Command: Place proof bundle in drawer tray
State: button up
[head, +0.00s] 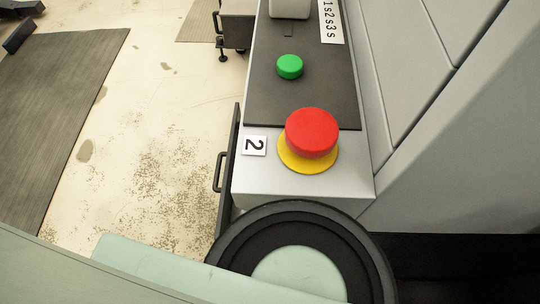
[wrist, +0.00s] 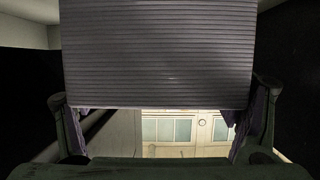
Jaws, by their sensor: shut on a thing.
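In the wrist view, a wide grey block with fine horizontal lines (wrist: 158,55) fills the upper middle and looks like the proof bundle. My gripper (wrist: 160,108) has a finger at each side of its lower edge and is shut on it. Purple-grey pads show at both fingers. The bundle hides much of what lies beyond. In the head view, neither my gripper nor the bundle shows. A dark drawer front with a black handle (head: 217,172) is on the left side of the machine, beside a label "2" (head: 254,146). The inside of a tray cannot be seen.
On the machine top are a red mushroom button (head: 312,131) on a yellow base and a green button (head: 290,66). Grey machine panels (head: 470,130) rise at the right. The speckled floor (head: 150,130) at left is open, with a dark mat (head: 55,110).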

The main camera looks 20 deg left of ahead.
notch_tip(320, 180, down, 3)
jog(key=b, duration=0.2)
jog(key=shift+w+f+b, duration=0.1)
jog(key=shift+b, duration=0.2)
jog(key=o, duration=1.3)
jog(key=shift+f, duration=0.2)
jog(key=o, duration=0.3)
jog(key=shift+r, duration=0.1)
jog(key=shift+o, duration=0.2)
